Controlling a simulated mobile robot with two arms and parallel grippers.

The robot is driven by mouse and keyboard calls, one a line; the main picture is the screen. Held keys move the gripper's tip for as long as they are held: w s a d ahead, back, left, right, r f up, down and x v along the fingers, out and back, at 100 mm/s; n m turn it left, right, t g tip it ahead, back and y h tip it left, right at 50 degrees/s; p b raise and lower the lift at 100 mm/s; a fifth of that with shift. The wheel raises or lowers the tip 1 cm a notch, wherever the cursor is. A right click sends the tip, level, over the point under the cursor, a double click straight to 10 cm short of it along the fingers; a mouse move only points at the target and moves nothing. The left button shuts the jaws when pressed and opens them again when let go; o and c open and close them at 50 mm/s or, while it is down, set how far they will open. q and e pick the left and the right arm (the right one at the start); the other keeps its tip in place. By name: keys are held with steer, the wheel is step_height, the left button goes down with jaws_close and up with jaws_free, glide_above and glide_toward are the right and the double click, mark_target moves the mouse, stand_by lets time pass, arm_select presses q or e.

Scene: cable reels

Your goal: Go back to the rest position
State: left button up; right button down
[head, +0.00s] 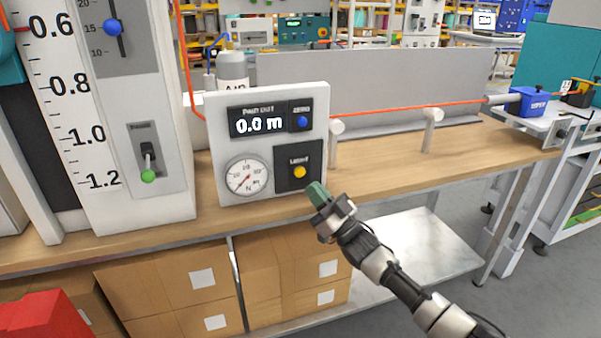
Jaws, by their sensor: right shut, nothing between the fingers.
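My right gripper (318,194) is shut and empty. It hangs in front of the bench's front edge, just below and right of the yellow button (300,172) on the panel. A gap seems to lie between its fingertips and the button, though the depth is hard to tell. The white panel (267,100) stands upright on the wooden bench (390,165). Its display (257,123) reads 0.0 m, with a blue button (302,121) beside it and a round dial (246,175) below. My left gripper is not in the view.
A tall scaled unit with a green-tipped lever (148,176) stands at the left. An orange cable (385,109) runs over white pegs to a blue device (528,101) at the right. Cardboard boxes (170,285) sit under the bench. Open floor lies at the lower right.

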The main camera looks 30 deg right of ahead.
stand_by(0.3)
